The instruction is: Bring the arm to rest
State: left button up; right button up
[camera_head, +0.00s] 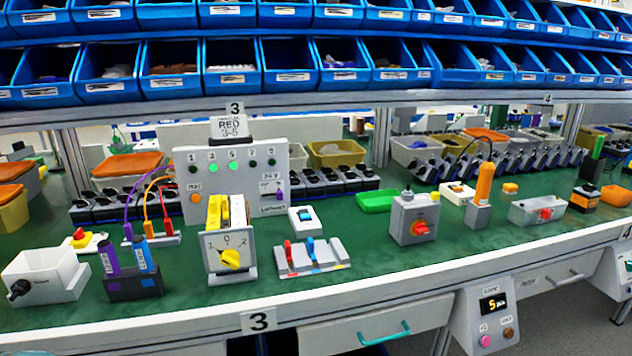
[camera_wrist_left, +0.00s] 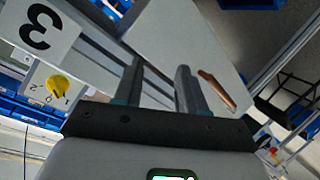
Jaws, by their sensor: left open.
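The rotary switch (camera_head: 214,272) is a light grey box standing on the green bench, left of the middle in the head view. It has a yellow knob (camera_head: 230,259) under a dial marked with digits. I cannot tell which mark the knob points to. The knob also shows in the left wrist view (camera_wrist_left: 58,87), tilted at the left. My left gripper (camera_wrist_left: 158,70) shows only in the left wrist view. Its two fingers are apart with nothing between them, clear of the switch. My right gripper is in neither view.
A drawer (camera_head: 377,325) is under the front edge. Blue bins (camera_head: 232,68) line the shelves above.

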pick_arm(q)
jog(key=s+d+f+m+g+h, duration=0.25)
jog(key=s+f, duration=0.25)
jog(key=f, duration=0.3)
jog(key=s+d+f+m+g+h, duration=0.2)
jog(key=s+f+g, duration=0.25)
jog(key=f, duration=0.35)
jog(key=s+d+f+m+g+h, duration=0.25)
jog(key=s+f, duration=0.25)
jog(key=f, duration=0.3)
jog(key=s+d+m+g+h, duration=0.2)
jog(key=s+d+g, duration=0.1)
jog(key=s, duration=0.3)
notch_tip(320, 180, up, 20)
jog(key=p, duration=2)
jog(key=shift+s+d+h, duration=0.25)
jog(key=shift+h, duration=0.05)
jog(key=shift+f, duration=0.1)
